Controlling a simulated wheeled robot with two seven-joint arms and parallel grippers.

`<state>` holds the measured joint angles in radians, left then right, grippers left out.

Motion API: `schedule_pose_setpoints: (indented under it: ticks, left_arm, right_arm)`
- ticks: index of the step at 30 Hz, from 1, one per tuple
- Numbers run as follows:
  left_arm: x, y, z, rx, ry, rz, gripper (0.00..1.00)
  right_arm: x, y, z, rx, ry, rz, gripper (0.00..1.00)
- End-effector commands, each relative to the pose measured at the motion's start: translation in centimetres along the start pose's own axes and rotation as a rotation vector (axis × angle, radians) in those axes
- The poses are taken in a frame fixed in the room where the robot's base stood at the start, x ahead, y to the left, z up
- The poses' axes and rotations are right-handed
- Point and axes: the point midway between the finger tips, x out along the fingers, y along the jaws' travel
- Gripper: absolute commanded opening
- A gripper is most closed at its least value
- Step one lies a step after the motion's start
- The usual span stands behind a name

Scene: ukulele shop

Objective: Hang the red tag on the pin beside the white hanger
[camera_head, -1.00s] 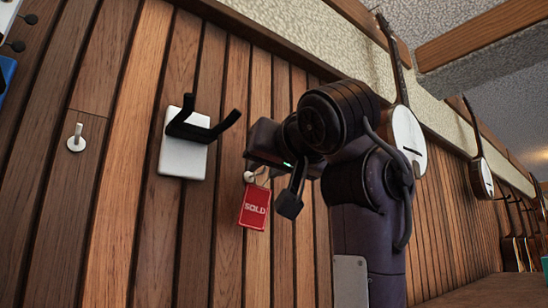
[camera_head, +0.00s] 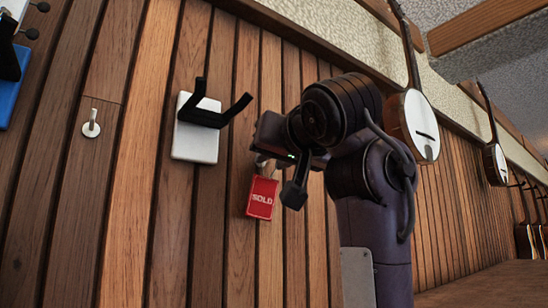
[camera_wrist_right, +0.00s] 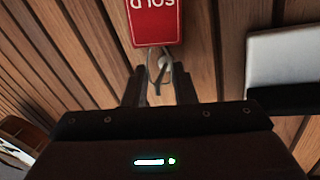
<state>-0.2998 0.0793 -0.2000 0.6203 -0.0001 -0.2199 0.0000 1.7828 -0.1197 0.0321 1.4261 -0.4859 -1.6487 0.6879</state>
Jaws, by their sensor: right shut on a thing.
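The red SOLD tag (camera_head: 262,197) hangs below my right gripper (camera_head: 277,165), close to the wall. In the right wrist view the tag (camera_wrist_right: 155,22) appears upside down. Its thin loop (camera_wrist_right: 153,72) runs between the fingers of my right gripper (camera_wrist_right: 158,90), which is shut on it. A white pin (camera_wrist_right: 166,66) shows right behind the loop; I cannot tell whether the loop is around it. In the head view the gripper mostly hides this pin. The white hanger (camera_head: 195,144), a plate with a black fork, is left of the gripper. My left gripper is not in view.
Another white pin (camera_head: 91,123) is on the wall left of the hanger. A banjo (camera_head: 412,125) hangs to the right behind my right arm, with more instruments beyond. A blue object (camera_head: 14,85) is at the left edge. The plank wall below the tag is clear.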

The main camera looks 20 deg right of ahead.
Motion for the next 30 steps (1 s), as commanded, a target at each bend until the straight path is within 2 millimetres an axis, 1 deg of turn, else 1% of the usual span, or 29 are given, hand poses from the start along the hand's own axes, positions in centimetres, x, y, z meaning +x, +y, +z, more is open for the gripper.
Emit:
schedule_pose_setpoints:
  ticks: [2, 3, 8, 17, 20, 24, 30]
  left_arm:
    - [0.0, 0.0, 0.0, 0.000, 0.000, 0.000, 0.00]
    - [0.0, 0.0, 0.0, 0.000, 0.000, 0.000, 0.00]
    - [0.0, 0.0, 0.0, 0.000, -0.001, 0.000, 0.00]
    - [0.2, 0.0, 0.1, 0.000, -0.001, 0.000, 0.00]
    - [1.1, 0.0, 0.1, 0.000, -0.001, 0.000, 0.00]
    - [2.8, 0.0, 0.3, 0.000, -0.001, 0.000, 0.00]
    - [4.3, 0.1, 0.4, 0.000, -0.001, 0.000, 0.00]
  right_arm:
    - [0.0, 0.0, 0.0, 0.000, 0.000, 0.000, 0.00]
    - [0.0, 0.0, 0.0, 0.000, 0.000, 0.000, 0.30]
    - [0.0, 0.0, 0.0, 0.000, 0.000, 0.000, 0.50]
    - [-0.3, 0.0, 0.1, 0.000, 0.002, -0.001, 0.50]
    - [-1.3, 0.0, 0.3, 0.000, 0.004, -0.001, 0.50]
    - [-3.8, 0.0, 0.4, 0.001, 0.005, -0.003, 0.50]
    - [-6.8, 0.1, 0.3, 0.000, 0.003, 0.000, 0.50]
